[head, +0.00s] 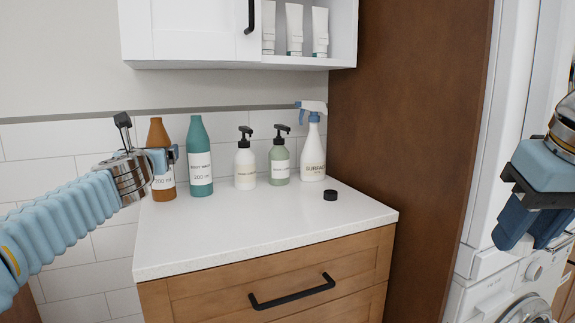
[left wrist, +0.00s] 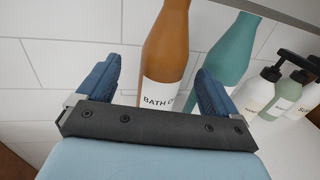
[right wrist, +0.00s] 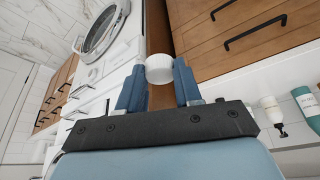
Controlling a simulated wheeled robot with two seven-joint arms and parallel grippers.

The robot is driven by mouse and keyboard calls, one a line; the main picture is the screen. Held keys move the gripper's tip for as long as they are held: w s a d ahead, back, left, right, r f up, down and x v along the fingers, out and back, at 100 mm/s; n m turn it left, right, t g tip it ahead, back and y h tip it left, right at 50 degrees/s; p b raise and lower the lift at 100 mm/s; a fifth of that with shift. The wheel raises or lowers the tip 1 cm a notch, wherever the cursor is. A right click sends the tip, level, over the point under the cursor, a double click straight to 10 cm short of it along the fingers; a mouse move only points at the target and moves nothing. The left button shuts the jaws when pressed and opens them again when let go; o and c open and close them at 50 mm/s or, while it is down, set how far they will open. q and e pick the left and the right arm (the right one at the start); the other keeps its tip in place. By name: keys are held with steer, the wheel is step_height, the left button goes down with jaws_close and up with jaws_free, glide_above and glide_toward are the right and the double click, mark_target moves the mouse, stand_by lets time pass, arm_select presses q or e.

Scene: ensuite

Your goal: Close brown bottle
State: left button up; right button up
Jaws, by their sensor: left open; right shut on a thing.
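The brown bottle (head: 157,133) stands upright at the back left of the counter, its label partly covered by my left gripper (head: 158,160). No separate cap shows on its top in the head view. In the left wrist view the brown bottle (left wrist: 167,45) appears between the open fingers of the left gripper (left wrist: 157,85), with gaps on both sides. My right gripper (head: 530,225) is off to the right, away from the counter. In the right wrist view the right gripper (right wrist: 158,80) is shut on a round white cap (right wrist: 159,67). The head view does not show this cap.
A teal bottle (head: 199,150) stands close right of the brown one. Two pump bottles (head: 245,165) and a spray bottle (head: 313,150) follow. A small black cap (head: 330,195) lies on the white counter (head: 250,225), whose front is clear. A wall cabinet (head: 190,30) hangs above.

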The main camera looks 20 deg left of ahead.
steer(key=shift+r, duration=0.25)
steer(key=shift+r+p, duration=0.6)
steer(key=shift+p, duration=0.25)
arm_select(q)
steer(key=x, duration=0.5)
steer(key=shift+w+d+r, duration=0.15)
steer(key=shift+w+r, duration=0.05)
steer(key=shift+r, duration=0.05)
jaws_close()
